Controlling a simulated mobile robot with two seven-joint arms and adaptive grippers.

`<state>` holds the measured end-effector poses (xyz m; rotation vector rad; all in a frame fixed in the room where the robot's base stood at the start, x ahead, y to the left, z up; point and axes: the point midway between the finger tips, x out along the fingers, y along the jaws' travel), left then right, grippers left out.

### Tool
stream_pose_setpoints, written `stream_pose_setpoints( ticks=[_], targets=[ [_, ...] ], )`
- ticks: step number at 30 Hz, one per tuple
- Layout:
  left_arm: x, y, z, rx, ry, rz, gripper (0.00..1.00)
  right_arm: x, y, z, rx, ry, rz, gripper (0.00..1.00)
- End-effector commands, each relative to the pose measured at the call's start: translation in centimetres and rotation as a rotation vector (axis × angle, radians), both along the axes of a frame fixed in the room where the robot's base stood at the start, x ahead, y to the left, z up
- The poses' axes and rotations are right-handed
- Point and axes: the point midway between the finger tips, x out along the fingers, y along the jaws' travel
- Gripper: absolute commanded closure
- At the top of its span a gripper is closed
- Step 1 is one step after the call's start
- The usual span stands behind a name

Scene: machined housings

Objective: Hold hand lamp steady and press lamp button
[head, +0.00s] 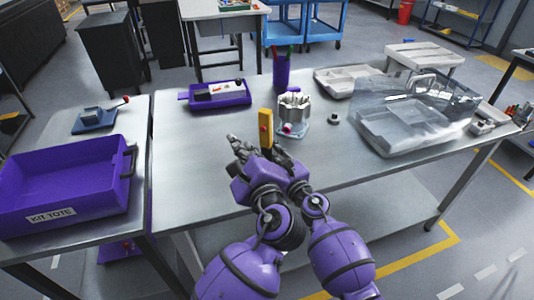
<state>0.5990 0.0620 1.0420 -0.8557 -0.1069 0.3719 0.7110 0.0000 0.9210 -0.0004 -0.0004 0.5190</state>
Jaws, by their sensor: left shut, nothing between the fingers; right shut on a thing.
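The hand lamp (266,124) is a slim yellow body with a red button (263,128) on the side facing me. It stands about upright above the front middle of the table. My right gripper (270,151) is shut on its lower part, and the fingers hide its bottom end. My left gripper (236,142) is shut and empty, just left of the lamp. Its fingertips look apart from the button. The two gripper bodies are close together and overlap in the view.
A silver machined housing (294,103) stands behind the lamp, beside a small black knob (333,119). A purple tray (233,99), pen cup (281,72) and clear bin (462,105) are also on the table (190,165). A purple tote (100,152) sits left. The table's left front is clear.

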Motion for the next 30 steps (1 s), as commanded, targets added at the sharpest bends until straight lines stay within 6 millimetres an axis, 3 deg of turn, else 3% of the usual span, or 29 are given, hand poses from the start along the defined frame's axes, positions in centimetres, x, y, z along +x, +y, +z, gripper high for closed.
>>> stream_pose_setpoints(
  ticks=[8,9,14,24,30],
  targets=[
    [-0.3,0.1,0.0,0.0,0.0,0.0,1.0,0.0,-0.2,-0.4,-0.003,0.004,-0.002,1.0],
    [-0.3,0.1,0.0,0.0,0.0,0.0,1.0,0.0,-0.2,-0.4,-0.004,0.003,-0.002,0.74],
    [-0.3,0.1,0.0,0.0,0.0,0.0,1.0,0.0,-0.1,-0.3,-0.003,0.003,-0.001,0.54],
    [-0.3,0.1,0.0,0.0,-0.001,-0.001,1.0,-0.2,-0.2,-0.1,-0.002,0.001,0.0,0.54],
    [-0.3,0.1,0.0,0.0,-0.001,-0.001,1.0,-2.6,-1.6,-0.2,-0.005,0.002,0.0,0.54]
  ],
)
